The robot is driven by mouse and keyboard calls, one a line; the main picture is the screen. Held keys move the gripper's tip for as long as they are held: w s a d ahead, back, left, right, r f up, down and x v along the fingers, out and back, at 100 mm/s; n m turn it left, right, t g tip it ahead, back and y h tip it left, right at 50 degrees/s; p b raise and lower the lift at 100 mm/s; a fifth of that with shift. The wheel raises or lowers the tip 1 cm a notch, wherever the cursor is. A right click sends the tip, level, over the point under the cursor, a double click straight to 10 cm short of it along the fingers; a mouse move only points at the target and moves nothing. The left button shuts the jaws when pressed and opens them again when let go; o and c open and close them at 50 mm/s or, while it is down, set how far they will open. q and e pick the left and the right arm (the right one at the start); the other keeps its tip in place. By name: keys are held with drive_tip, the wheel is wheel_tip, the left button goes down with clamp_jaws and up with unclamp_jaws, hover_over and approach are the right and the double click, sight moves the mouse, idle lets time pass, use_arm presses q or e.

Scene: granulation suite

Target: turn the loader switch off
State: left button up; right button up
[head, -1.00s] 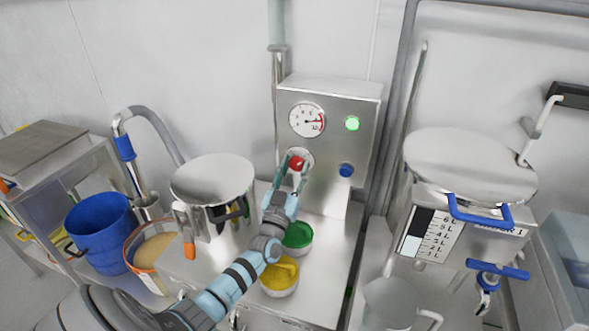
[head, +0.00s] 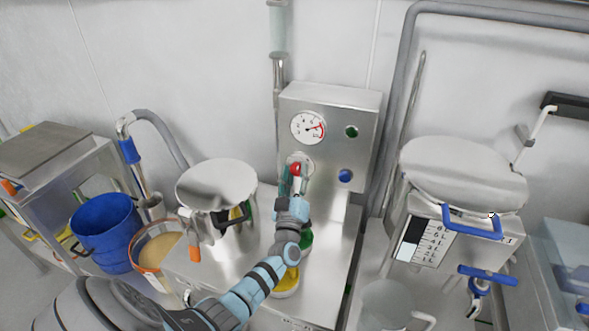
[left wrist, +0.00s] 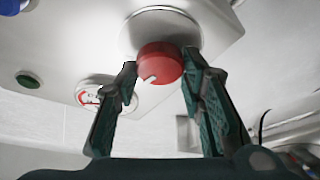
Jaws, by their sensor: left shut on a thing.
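The loader switch, a red round knob (head: 295,169) on a pale round plate, is on the front of the steel control box (head: 330,103). My left gripper (head: 297,173) is shut on the knob, with a dark green finger on each side. In the left wrist view the knob (left wrist: 158,64) sits between the fingertips, with a short white mark on its face. A green lamp (head: 352,132) on the box is dark. My right gripper is not in view.
A lidded steel pot (head: 217,183) stands left. Green and yellow tubs (head: 286,284) lie partly behind my arm. A steel hopper (head: 462,174) stands right.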

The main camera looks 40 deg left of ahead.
use_arm(q)
drive_tip(key=n+g+p, duration=0.1)
drive_tip(key=n, duration=0.1)
drive_tip(key=n+g+y+p, duration=0.1)
drive_tip(key=n+p, duration=0.1)
drive_tip(key=n, duration=0.1)
drive_tip(key=n+g+p, duration=0.1)
drive_tip(key=n, duration=0.2)
drive_tip(key=shift+d+r+p, duration=0.1)
drive_tip(key=shift+r+p, duration=0.15)
drive_tip(key=shift+p, duration=0.05)
drive_tip(key=n+g+p, duration=0.1)
drive_tip(key=n+p, duration=0.1)
drive_tip(key=n, duration=0.1)
drive_tip(key=shift+w, duration=0.1)
drive_tip(key=shift+n+g+p, duration=0.6)
drive_tip(key=shift+n+p, duration=0.4)
drive_tip(key=shift+n, duration=0.2)
drive_tip(key=o, duration=1)
drive_tip(key=shift+f, duration=0.1)
drive_tip(key=shift+o, duration=0.7)
drive_tip(key=shift+w, duration=0.15)
drive_tip(key=shift+f, duration=0.1)
